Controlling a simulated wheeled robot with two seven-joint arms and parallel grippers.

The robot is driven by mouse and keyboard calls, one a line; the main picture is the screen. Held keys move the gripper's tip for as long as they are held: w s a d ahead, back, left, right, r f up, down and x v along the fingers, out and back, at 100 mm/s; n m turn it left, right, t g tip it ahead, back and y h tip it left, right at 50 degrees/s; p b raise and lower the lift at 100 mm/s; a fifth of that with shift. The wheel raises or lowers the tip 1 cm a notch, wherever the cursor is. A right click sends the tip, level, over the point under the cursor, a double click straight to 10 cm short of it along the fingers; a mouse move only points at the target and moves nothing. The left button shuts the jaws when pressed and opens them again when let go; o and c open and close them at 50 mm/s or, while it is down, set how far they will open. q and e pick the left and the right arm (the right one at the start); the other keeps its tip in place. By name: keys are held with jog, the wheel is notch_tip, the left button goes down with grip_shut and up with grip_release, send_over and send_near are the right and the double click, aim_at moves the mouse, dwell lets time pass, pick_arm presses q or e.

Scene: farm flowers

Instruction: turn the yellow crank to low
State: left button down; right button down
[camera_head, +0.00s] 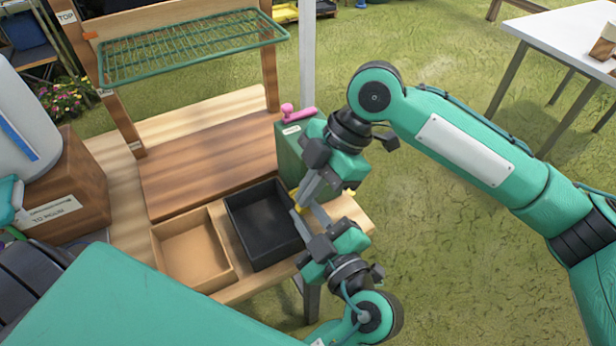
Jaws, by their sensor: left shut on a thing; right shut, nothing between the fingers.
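A green box (287,147) with a pink handle (296,113) on top stands at the right end of the wooden bench. A little of the yellow crank (295,195) shows at the box's lower front, mostly hidden by my grippers. My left gripper (299,213) reaches up from below and is shut on the yellow crank, as far as the partly hidden contact shows. My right gripper (303,199) comes down in front of the box, shut and empty, its fingertips close to the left gripper's. The crank's setting cannot be read.
A black tray (234,204) and a tan wooden tray (157,241) sit left of the grippers. A green wire rack (180,52) hangs over the bench. A brown box (92,180) stands at left. A white table (542,32) is far right, with open grass between.

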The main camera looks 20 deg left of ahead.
jog(key=shift+f, duration=0.1)
pick_arm(q)
jog(key=shift+r, duration=0.15)
pick_arm(e)
jog(key=shift+f, duration=0.7)
pick_arm(q)
jog(key=c, duration=1.5)
grip_release()
jog(key=shift+o, duration=1.2)
jog(key=shift+a, duration=0.1)
pick_arm(e)
jog(key=shift+a, duration=0.1)
